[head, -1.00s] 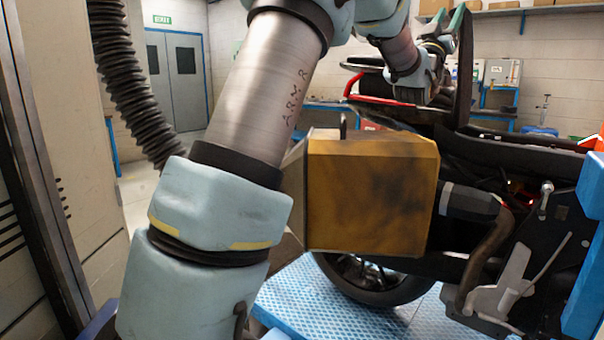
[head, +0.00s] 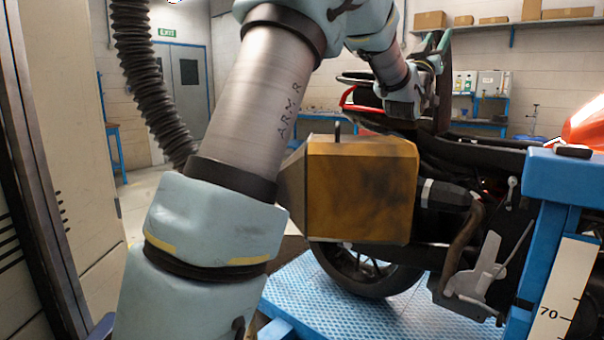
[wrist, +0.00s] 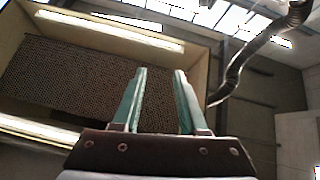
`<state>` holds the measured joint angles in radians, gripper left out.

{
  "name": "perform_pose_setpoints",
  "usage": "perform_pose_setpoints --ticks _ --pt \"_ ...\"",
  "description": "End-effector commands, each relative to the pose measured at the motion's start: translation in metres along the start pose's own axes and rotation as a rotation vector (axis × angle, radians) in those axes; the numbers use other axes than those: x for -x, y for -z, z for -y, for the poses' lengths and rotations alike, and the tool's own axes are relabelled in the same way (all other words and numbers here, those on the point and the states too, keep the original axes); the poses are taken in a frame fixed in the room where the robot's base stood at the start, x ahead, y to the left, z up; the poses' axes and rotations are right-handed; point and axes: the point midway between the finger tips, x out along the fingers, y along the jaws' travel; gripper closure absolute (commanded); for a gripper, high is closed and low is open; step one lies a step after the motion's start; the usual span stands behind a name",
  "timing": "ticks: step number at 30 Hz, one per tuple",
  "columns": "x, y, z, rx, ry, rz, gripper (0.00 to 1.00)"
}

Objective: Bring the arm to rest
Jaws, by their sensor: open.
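My arm rises through the left and middle of the head view and bends over at the top. My gripper (head: 436,44) is at its far end, pointing upward above the rear of the motorcycle (head: 480,150). In the wrist view, the two green fingers of my gripper (wrist: 160,72) stand apart with nothing between them. Beyond them are a yellow-framed panel with dark mesh (wrist: 80,75) and a bright ceiling. The head view does not show clearly whether the arm is clear of the motorcycle's tail.
A yellow-brown box (head: 360,190) stands just right of my arm. The motorcycle is on a blue lift platform (head: 340,300). A blue stand (head: 560,185) with a scale is at front right. A black ribbed hose (head: 145,75) hangs at left, near a cabinet (head: 45,130).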

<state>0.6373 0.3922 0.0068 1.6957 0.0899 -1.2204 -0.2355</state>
Motion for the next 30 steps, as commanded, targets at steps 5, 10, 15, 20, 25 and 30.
perform_pose_setpoints --ticks 5,10,15,20,25,30 --pt "0.015 -0.015 0.025 -0.026 0.052 0.104 0.58" --pt "0.041 -0.037 0.058 -0.058 0.124 0.248 0.58" --pt "0.087 -0.061 0.101 -0.091 0.224 0.443 0.58" --pt "0.168 -0.087 0.151 -0.116 0.359 0.714 0.58" --pt "0.286 -0.102 0.190 -0.109 0.515 1.041 0.58" --pt "0.409 -0.098 0.199 -0.058 0.653 1.350 0.58"
